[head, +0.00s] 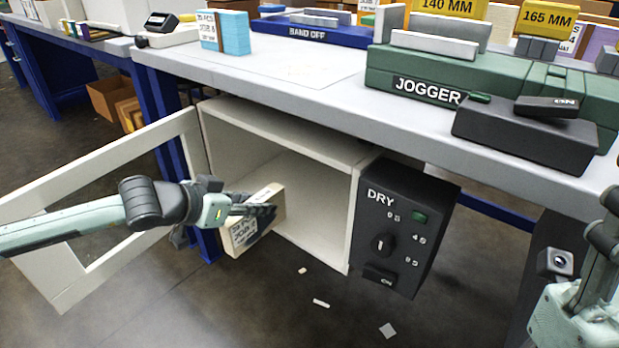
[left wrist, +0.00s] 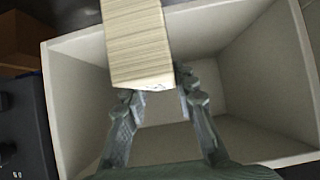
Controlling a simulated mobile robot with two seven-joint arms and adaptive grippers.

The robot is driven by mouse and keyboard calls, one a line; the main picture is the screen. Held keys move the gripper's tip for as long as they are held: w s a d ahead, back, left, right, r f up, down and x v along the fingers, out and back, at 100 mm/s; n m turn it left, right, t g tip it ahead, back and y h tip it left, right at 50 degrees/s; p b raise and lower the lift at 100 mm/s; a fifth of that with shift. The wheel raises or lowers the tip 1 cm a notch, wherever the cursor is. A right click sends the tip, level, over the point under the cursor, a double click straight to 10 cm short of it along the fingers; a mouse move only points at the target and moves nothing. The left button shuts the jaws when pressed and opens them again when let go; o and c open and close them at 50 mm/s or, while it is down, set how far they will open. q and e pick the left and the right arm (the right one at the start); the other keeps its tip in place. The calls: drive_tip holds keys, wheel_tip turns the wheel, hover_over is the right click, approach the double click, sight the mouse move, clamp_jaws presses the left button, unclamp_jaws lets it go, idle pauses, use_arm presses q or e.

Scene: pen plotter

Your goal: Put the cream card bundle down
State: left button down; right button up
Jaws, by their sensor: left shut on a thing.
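The cream card bundle (head: 243,233) is a thick block with printed lettering on its face, held at the open front of the white cabinet under the table. My left gripper (head: 262,209) is shut on it, with the fingers across its upper part. In the left wrist view the bundle (left wrist: 138,45) shows its layered edges between the fingertips (left wrist: 160,88), and the cabinet's inside lies beyond. The white cabinet (head: 300,139) looks empty where I can see in. My right gripper is not clearly in view; only part of my right arm shows at the right edge.
The cabinet's framed door (head: 88,180) stands open to the left, beneath my left arm. A black DRY control box (head: 403,228) is fixed on the right. The grey tabletop (head: 300,68) above carries a green jogger (head: 440,75) and a blue-wrapped stack (head: 224,33). Paper scraps lie on the floor.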

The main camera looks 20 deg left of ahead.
use_arm(q)
drive_tip(key=w+d, duration=0.2)
drive_tip(key=w, duration=0.3)
drive_tip(key=w+d+f, duration=0.1)
drive_tip(key=w+d, duration=0.1)
drive_tip(key=w, duration=0.3)
drive_tip(key=w+d+b, duration=0.1)
drive_tip(key=w, duration=0.4)
drive_tip(key=shift+d+f, duration=0.15)
drive_tip(key=shift+d, duration=0.25)
drive_tip(key=shift+a, duration=0.1)
drive_tip(key=shift+f, duration=0.1)
drive_tip(key=shift+f, duration=0.2)
drive_tip(key=c, duration=1.2)
unclamp_jaws()
drive_tip(key=shift+r, duration=0.1)
